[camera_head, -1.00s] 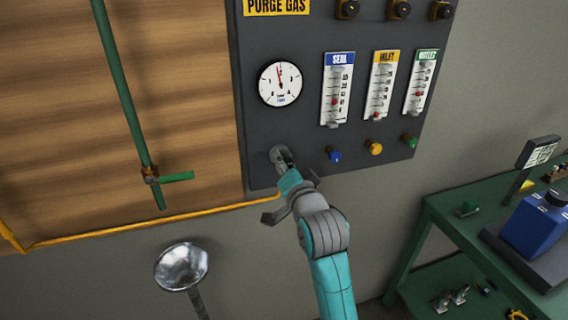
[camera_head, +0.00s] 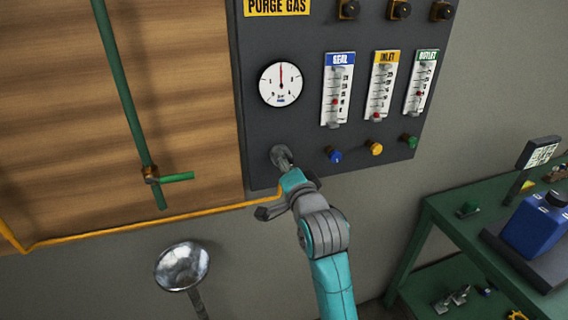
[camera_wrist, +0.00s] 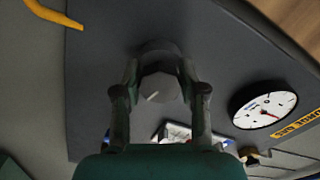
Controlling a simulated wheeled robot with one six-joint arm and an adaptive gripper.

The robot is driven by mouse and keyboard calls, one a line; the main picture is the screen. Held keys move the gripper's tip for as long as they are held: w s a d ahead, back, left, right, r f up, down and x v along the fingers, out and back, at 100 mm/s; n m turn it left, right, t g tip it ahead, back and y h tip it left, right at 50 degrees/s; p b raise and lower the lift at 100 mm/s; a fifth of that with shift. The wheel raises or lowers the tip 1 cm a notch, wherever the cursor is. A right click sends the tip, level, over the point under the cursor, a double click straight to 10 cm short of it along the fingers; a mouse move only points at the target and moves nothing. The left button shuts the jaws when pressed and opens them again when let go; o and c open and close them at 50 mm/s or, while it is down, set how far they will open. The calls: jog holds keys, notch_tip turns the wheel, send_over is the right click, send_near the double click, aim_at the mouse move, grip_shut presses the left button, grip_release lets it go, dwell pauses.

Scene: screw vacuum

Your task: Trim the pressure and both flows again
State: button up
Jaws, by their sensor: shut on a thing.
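My gripper (camera_wrist: 160,95) is shut on a grey round knob (camera_wrist: 158,78) with a white pointer line. In the head view the knob (camera_head: 281,155) sits at the lower left of the dark panel, below the pressure gauge (camera_head: 281,84). The gauge's red needle points about straight up. Three flow meters stand to its right: SEAL (camera_head: 337,90) with a blue label, INLET (camera_head: 382,86) yellow, OUTLET (camera_head: 421,83) green, each with a red float. Below them are a blue knob (camera_head: 334,155), a yellow knob (camera_head: 375,148) and a green knob (camera_head: 409,141).
Several black and brass fittings (camera_head: 399,10) line the panel's top. A green pipe with a valve handle (camera_head: 176,177) and a yellow pipe (camera_head: 150,224) run at the left. A metal funnel (camera_head: 182,267) is below. A green bench (camera_head: 450,215) with a blue container (camera_head: 537,222) stands at right.

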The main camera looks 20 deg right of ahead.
jog(key=o, duration=1.2)
jog(key=shift+c, duration=0.2)
jog(key=shift+s, duration=0.1)
jog(key=s, duration=1.1)
jog(key=shift+s, duration=0.4)
